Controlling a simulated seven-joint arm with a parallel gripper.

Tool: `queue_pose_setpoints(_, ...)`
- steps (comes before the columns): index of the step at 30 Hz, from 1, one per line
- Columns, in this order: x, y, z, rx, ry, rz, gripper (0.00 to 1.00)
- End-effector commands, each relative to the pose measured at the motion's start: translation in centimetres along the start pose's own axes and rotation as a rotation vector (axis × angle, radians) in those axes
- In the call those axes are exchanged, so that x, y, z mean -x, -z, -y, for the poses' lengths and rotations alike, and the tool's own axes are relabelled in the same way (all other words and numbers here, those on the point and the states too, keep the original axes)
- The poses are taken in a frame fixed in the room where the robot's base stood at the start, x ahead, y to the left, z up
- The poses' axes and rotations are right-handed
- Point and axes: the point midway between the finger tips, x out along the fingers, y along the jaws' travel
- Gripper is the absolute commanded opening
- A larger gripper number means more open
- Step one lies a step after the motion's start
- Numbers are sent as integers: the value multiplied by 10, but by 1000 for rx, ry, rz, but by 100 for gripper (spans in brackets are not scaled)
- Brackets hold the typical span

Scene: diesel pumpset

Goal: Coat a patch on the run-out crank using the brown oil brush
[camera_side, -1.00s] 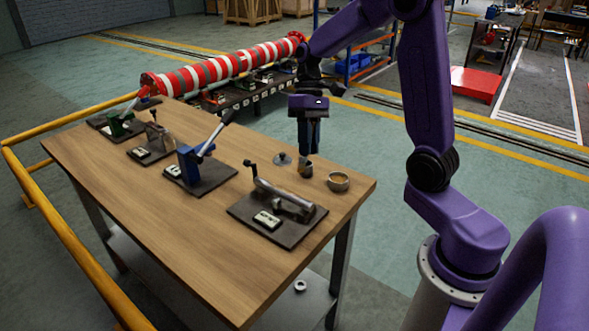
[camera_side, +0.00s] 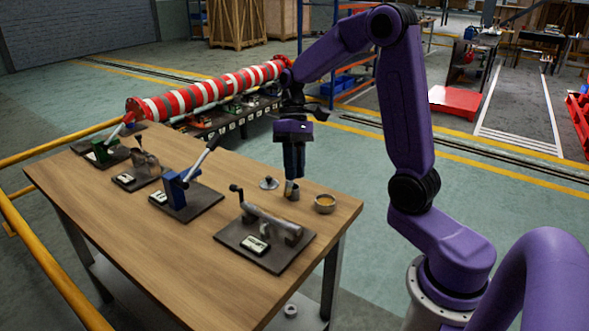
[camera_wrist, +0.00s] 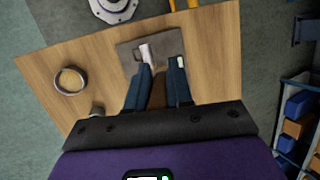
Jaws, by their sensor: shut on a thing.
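In the side view my gripper (camera_side: 293,172) points down over the table's back right part, just above a small grey cup (camera_side: 292,192). In the wrist view my gripper (camera_wrist: 157,72) is shut on a brown upright piece (camera_wrist: 158,93), apparently the oil brush's handle. Its bristles are hidden. I cannot tell whether its lower end is inside the cup. A fixture with a grey cylinder and bent handle (camera_side: 268,220), likely the run-out crank, lies on a dark plate (camera_side: 232,238) in front of my gripper. Its label (camera_side: 255,245) is too small to read surely.
A round bowl (camera_side: 324,203) with tan contents stands right of my gripper. A grey disc with a knob (camera_side: 268,183) lies to the left. A blue lever fixture (camera_side: 178,190) and other plates stand farther left. The wooden table's front left (camera_side: 150,240) is bare.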

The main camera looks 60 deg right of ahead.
Motion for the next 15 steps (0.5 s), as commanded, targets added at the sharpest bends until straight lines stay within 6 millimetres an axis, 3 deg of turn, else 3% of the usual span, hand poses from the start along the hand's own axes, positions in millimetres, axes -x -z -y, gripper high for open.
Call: queue_pose_setpoints(15,-31,9,-12,-1,2,3,0)
